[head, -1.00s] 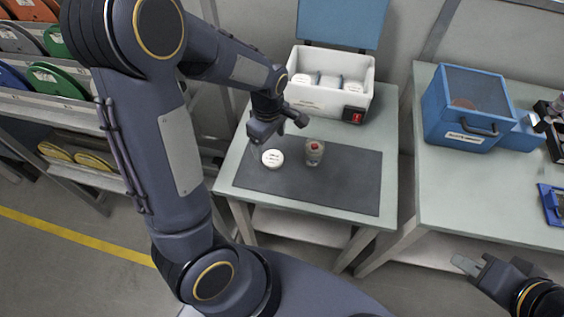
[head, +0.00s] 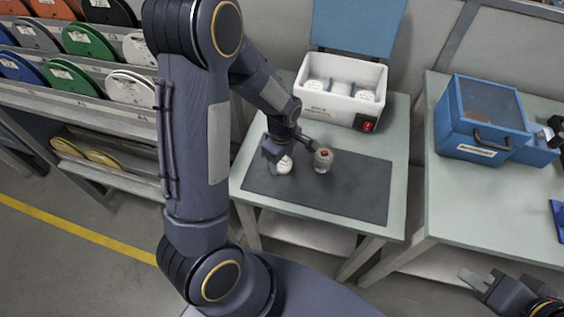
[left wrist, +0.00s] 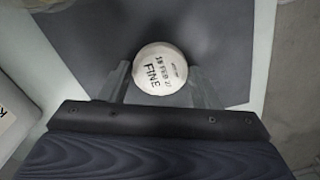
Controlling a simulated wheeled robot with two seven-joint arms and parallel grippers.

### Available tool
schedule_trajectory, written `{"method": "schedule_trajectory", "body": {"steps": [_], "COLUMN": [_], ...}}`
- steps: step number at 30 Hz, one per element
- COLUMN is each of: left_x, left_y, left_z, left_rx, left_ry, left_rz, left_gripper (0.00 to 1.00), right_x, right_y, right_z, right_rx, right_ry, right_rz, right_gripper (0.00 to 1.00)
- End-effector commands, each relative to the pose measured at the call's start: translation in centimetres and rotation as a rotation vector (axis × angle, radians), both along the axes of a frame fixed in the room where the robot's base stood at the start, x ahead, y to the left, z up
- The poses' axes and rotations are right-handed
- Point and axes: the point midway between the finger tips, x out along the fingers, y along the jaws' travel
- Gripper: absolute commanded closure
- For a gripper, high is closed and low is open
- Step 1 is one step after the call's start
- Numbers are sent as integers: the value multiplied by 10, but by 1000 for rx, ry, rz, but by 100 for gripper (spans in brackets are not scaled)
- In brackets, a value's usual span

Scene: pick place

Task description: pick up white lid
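The white lid (head: 284,166) lies on the dark mat (head: 330,200) on the small table. In the left wrist view the lid (left wrist: 160,68) shows its round top with black print. My left gripper (head: 277,160) is low at the lid, partly covering it in the head view. Its fingers (left wrist: 160,85) stand open on either side of the lid; whether they touch it I cannot tell. My right gripper (head: 478,283) is at the lower right, away from the table, with its fingers apart and empty.
A glass jar with something red inside (head: 323,162) stands just right of the lid. A white box (head: 341,85) with a raised blue lid holds several round white-topped items behind. A blue case (head: 481,118) sits on the right table. The mat's right half is clear.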

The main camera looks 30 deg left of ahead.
Motion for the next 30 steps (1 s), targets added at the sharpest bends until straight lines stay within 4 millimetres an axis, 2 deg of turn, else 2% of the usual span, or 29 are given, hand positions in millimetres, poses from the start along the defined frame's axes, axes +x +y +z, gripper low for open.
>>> {"method": "schedule_trajectory", "body": {"steps": [1, 5, 14, 19, 23, 30], "left_x": [0, 0, 0, 1, 1, -43], "left_y": [0, 0, 0, 0, 0, -9], "left_z": [0, 0, 1, 11, 31, 87], "left_rx": [0, 0, 0, 0, -1, -5], "left_ry": [0, 0, 0, -2, -6, -9], "left_rz": [0, 0, 0, 1, 0, -4], "left_gripper": [50, 67, 68, 68, 68, 68], "right_x": [0, 0, 0, 0, 0, 0], "right_y": [0, 0, 0, 0, 0, 0], "right_z": [0, 0, 0, 1, 3, 8], "right_rx": [0, 0, 0, 0, 0, 0], "right_ry": [0, 0, 0, 0, 0, 0], "right_rz": [0, 0, 0, 0, 0, 0], "right_gripper": [80, 80, 80, 80, 80, 80]}}
